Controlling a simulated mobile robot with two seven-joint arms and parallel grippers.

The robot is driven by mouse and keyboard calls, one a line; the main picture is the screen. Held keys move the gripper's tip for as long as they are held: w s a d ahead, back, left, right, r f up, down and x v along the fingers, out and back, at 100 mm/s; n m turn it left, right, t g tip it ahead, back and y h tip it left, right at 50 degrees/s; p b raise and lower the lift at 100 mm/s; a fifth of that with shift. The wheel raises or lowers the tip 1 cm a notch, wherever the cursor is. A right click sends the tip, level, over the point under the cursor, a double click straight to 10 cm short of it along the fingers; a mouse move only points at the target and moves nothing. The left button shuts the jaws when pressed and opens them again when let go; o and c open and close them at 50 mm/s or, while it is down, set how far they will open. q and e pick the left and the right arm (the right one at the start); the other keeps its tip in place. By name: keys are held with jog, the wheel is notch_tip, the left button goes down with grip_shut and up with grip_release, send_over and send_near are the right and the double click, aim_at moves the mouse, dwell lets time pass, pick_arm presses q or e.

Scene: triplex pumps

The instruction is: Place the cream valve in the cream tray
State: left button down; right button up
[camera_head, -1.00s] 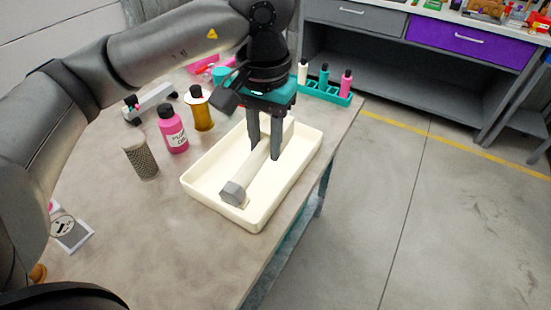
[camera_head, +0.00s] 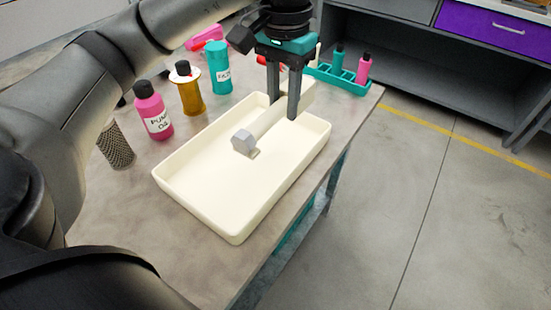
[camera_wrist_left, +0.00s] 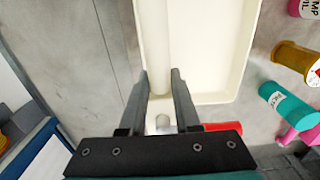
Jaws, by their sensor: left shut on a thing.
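The cream valve (camera_head: 270,117) is a pale bar with a grey hexagonal end (camera_head: 243,142). My left gripper (camera_head: 283,108) points down and is shut on its cream body, with one finger on each side. The cream tray (camera_head: 168,182) is a shallow rectangular tray on the table. The valve is over the far half of the tray; I cannot tell whether it touches the floor. In the left wrist view the valve (camera_wrist_left: 157,40) runs up between the fingers (camera_wrist_left: 161,75), beside the tray's open floor (camera_wrist_left: 205,50). My right gripper is not in view.
Left of the tray stand a pink bottle (camera_head: 153,112), an amber bottle (camera_head: 188,92), a teal bottle (camera_head: 219,70) and a mesh cylinder (camera_head: 115,146). A teal rack (camera_head: 345,80) with small bottles is behind. The table edge runs close along the tray's right side.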

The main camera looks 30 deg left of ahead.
pick_arm(q)
jog(key=b, duration=0.2)
send_over(282, 169)
notch_tip(282, 169, down, 10)
jog(key=shift+r, duration=0.25)
jog(key=shift+f+b, duration=0.65)
jog(key=shift+f, duration=1.8)
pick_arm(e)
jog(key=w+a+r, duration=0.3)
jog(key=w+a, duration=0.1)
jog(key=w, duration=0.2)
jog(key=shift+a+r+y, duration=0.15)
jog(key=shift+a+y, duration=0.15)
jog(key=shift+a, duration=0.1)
pick_arm(q)
jog(key=shift+f, duration=0.2)
jog(key=c, duration=1)
grip_release()
jog(key=shift+o, duration=0.4)
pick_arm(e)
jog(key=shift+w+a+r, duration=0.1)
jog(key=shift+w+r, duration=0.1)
pick_arm(q)
jog(key=shift+r, duration=0.1)
